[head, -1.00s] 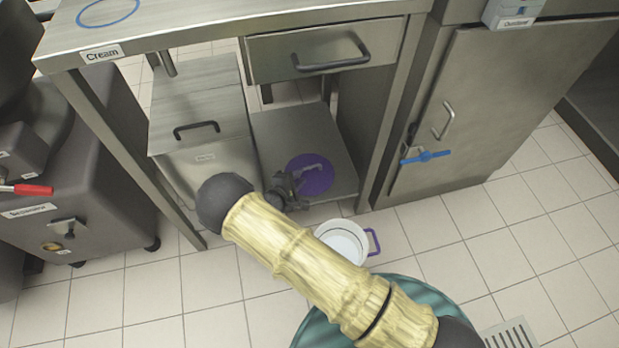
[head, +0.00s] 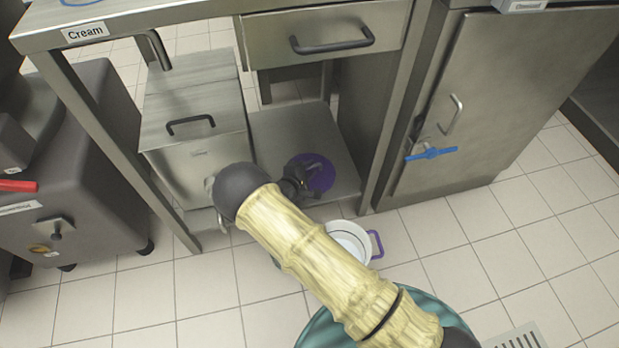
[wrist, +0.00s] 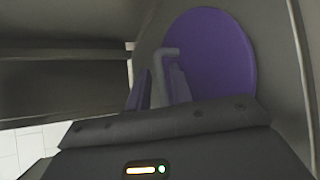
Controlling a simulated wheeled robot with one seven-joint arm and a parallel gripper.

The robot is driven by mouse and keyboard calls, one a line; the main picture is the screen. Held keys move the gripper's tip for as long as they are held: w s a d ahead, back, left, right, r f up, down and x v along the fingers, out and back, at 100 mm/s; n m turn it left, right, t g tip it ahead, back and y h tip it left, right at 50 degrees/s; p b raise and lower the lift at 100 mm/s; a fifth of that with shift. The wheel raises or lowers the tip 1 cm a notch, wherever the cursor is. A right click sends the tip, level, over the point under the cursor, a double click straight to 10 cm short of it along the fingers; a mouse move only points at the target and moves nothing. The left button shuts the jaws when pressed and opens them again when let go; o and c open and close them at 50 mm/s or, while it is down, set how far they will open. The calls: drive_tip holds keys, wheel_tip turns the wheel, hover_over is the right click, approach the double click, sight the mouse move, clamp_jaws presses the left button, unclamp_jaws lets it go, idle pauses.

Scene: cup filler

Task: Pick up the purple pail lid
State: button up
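The purple pail lid (head: 323,175) is a flat round disc lying on the lower shelf under the counter. In the wrist view the lid (wrist: 222,55) fills the upper right, with its grey bar handle (wrist: 160,68) standing up from it. My gripper (head: 303,172) is over the left part of the lid and hides some of it. In the wrist view my gripper's two fingers (wrist: 158,90) are apart, with the handle between them. I see no clear contact with the handle.
A white pail (head: 352,236) with a purple handle stands on the floor before the shelf (head: 268,130), partly behind my arm. A steel bin (head: 195,150) stands left of the lid. A drawer (head: 325,35) is above; a cabinet (head: 480,110) is at right.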

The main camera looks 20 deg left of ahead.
drive_tip(key=shift+w+d+f, duration=0.15)
drive_tip(key=shift+w+f, duration=0.05)
drive_tip(key=shift+w, duration=0.3)
clamp_jaws()
drive_tip(key=shift+r, duration=0.1)
wheel_tip(320, 180, up, 10)
drive_tip(key=p, duration=0.6)
